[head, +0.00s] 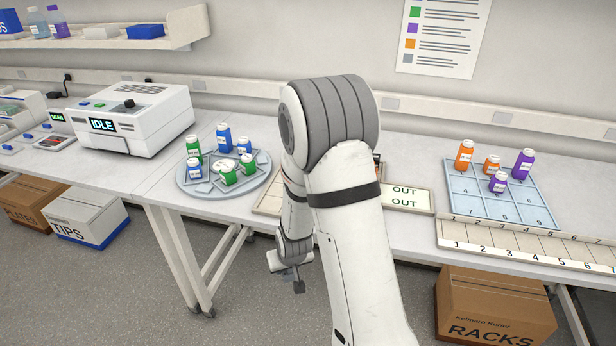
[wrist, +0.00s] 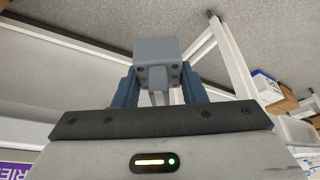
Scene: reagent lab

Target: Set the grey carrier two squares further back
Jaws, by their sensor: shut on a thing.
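My gripper (head: 288,274) hangs low in front of the bench edge, over the floor, in the head view. In the wrist view its two blue fingers (wrist: 160,90) are shut on a grey block with dark screws, which looks like the grey carrier (wrist: 157,50). A pale numbered strip (head: 525,246) with a row of squares lies along the bench's front right. No other grey carrier is plain on it.
A blue numbered grid tray (head: 527,208) holds orange and purple bottles. A round carousel (head: 207,189) holds green and blue bottles. An OUT board (head: 408,208) lies right of my arm, which hides part of the bench. Boxes (head: 494,307) stand beneath.

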